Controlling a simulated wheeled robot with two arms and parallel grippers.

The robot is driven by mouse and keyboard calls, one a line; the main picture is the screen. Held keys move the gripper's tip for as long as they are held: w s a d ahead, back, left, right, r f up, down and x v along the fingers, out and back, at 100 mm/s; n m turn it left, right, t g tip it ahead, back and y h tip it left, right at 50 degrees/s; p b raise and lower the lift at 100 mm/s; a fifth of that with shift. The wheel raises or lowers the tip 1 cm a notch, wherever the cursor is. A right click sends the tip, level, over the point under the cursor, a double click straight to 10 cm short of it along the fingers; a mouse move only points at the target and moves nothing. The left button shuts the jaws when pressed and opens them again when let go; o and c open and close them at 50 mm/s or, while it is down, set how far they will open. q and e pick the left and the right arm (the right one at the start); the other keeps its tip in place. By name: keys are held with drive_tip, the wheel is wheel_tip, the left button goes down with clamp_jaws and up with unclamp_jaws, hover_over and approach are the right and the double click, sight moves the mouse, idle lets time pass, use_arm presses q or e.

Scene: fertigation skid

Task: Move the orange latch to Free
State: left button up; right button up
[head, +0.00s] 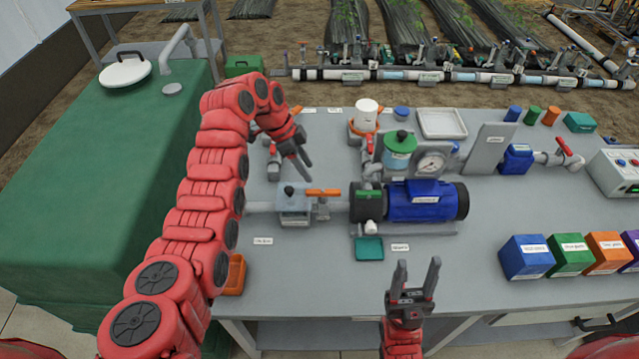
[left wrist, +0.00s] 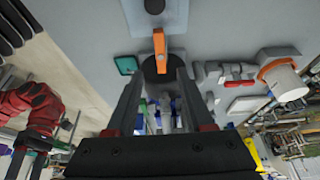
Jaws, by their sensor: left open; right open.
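The orange latch (head: 323,192) is a short orange lever on the pipe between a grey box with a black knob (head: 290,190) and the blue pump. It lies roughly along the pipe. The latch also shows in the left wrist view (left wrist: 160,52), just beyond the fingers. My left gripper (head: 303,160) is open and empty, above and behind the latch, apart from it. I cannot read a Free mark. My right gripper (head: 418,272) is open and empty over the table's front edge.
The blue pump (head: 425,200) stands right of the latch. A white cup in an orange holder (head: 366,115), a green-lidded filter (head: 400,150) and a gauge (head: 431,162) stand behind. A teal tray (head: 369,248) lies in front. The front left tabletop is mostly clear.

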sight(322, 191)
use_arm(q)
drive_tip(key=p+x, duration=0.1)
drive_tip(key=x, duration=0.6)
drive_tip(key=shift+d+p, duration=0.1)
drive_tip(key=shift+p, duration=0.25)
drive_tip(key=shift+x, duration=0.9)
clamp_jaws()
